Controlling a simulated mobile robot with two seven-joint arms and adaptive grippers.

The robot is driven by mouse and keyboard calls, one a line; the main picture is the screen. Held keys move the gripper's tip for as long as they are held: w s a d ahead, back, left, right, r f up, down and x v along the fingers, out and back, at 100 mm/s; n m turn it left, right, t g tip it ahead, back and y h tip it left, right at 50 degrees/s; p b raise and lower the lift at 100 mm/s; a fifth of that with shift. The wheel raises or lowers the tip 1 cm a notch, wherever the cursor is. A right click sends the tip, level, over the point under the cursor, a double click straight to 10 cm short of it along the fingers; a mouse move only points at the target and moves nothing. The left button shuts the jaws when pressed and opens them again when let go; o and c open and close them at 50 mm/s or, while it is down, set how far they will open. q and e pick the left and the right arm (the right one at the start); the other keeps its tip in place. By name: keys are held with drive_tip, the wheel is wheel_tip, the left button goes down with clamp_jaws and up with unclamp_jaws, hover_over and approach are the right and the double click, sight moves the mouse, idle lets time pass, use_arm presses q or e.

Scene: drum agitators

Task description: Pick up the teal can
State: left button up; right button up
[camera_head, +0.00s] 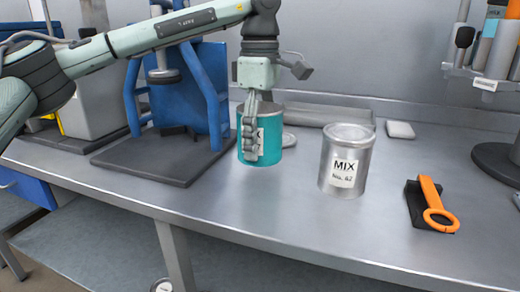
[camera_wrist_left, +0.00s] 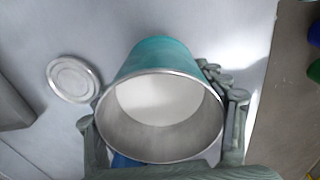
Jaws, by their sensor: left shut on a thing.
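The teal can (camera_head: 272,142) is upright near the middle of the bench, with a white label partly hidden by my fingers. My left gripper (camera_head: 250,152) comes down from above and is shut on it, with a finger along its front side. In the left wrist view the teal can (camera_wrist_left: 157,54) is open at the top, with pale white inside, and my fingers (camera_wrist_left: 165,122) lie on either side of it. Whether its base touches the bench is hard to tell. My right gripper is not in view.
A silver MIX can (camera_head: 345,165) stands to the right. A round lid (camera_wrist_left: 73,78) lies beside the teal can. A blue stand on a dark base (camera_head: 160,160) is close on the left. An orange-handled tool (camera_head: 432,205) lies at right. The bench front (camera_head: 260,210) is clear.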

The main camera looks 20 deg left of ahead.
use_arm(q)
drive_tip(key=s+a+r, duration=0.7)
drive_tip(key=s+a, duration=0.1)
drive_tip(key=shift+s+r, duration=0.25)
drive_tip(key=shift+r, duration=0.1)
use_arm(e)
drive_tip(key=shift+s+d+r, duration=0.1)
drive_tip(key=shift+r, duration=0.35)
use_arm(q)
drive_tip(key=shift+s, duration=0.1)
